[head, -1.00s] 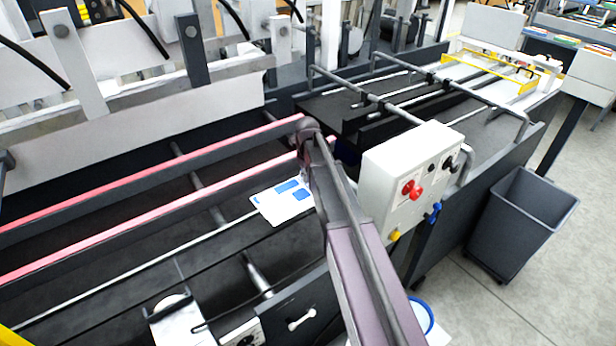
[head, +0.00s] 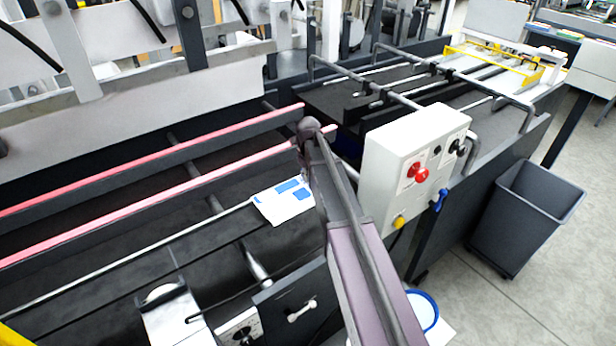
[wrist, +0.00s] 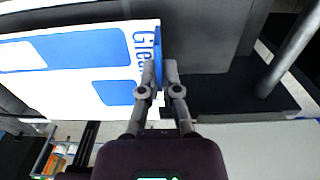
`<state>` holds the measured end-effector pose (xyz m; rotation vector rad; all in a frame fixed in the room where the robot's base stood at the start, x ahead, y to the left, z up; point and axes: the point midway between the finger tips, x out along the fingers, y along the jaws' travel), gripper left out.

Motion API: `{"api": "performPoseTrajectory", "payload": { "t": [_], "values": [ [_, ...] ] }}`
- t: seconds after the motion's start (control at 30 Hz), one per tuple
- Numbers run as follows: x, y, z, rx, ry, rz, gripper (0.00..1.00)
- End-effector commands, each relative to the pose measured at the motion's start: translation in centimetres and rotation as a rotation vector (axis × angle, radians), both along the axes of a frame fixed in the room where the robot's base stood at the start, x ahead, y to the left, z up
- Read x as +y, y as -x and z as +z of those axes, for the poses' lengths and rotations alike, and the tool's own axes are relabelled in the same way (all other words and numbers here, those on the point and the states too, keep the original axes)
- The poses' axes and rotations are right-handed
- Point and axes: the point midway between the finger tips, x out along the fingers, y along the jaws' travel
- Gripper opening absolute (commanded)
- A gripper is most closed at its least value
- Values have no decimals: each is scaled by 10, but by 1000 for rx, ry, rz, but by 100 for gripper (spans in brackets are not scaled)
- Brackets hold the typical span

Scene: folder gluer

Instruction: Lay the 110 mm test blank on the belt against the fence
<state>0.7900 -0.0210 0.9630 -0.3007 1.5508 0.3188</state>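The test blank (head: 284,207) is a white sheet with blue printed panels, seen in the head view over the dark machine bed (head: 215,250). In the wrist view the blank (wrist: 75,88) fills the upper left, with blue lettering near its right edge. My gripper (wrist: 161,66) is closed down to a narrow gap, with the blank's edge between the fingertips. In the head view my arm hides the fingers. Two long bars with pink upper edges, a rear one (head: 150,155) and a nearer one (head: 150,213), run behind the blank. I cannot tell which part is the fence.
A light control box (head: 412,165) with a red knob stands just right of my arm. A thin pale rail (head: 130,267) runs along the bed towards the blank. A metal bracket (head: 172,318) sits at the front. A grey bin (head: 520,220) stands on the floor at right.

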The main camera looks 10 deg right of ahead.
Motion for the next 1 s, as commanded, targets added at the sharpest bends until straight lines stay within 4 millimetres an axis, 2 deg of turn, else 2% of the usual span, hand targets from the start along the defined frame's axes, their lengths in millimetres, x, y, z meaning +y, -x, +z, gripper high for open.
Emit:
{"api": "performPoseTrajectory", "payload": {
  "t": [0.03, 0.4, 1.0],
  "values": [
    [0, 0, -7, 0, 0, 0, 0],
    [-1, 0, -30, 0, 0, -1, 0],
    [-2, 0, -35, 0, 0, -2, 0]
  ]
}}
